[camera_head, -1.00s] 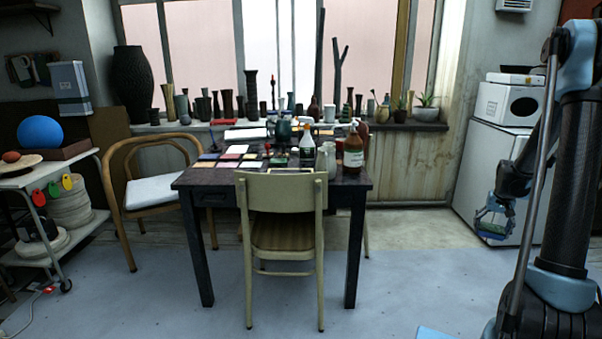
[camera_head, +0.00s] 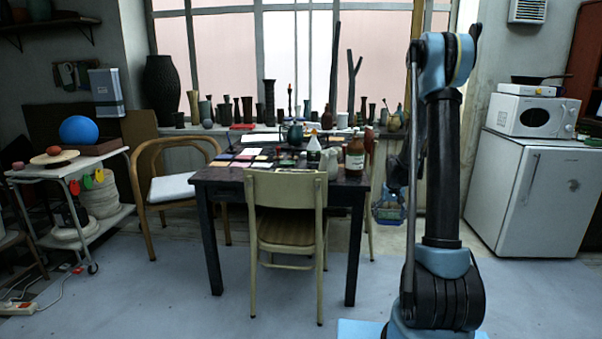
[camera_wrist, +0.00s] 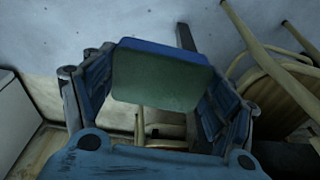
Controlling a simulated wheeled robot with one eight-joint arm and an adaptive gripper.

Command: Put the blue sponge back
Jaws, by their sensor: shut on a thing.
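The blue sponge (camera_wrist: 160,60) shows in the wrist view as a block with a blue top edge and a dull green broad face. My gripper (camera_head: 390,210) is shut on it, with one finger on each side of the sponge. In the head view my gripper hangs low to the right of the table, near the table's right legs. The sponge is too small and dark to make out clearly there. The table (camera_head: 215,176) holds coloured tiles, bottles and jars.
A pale chair (camera_head: 286,190) stands in front of the table and a wooden armchair (camera_head: 172,188) to its left. A white cart (camera_head: 70,172) stands at far left. A fridge (camera_head: 535,200) with a microwave (camera_head: 532,116) stands at right. The front floor is clear.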

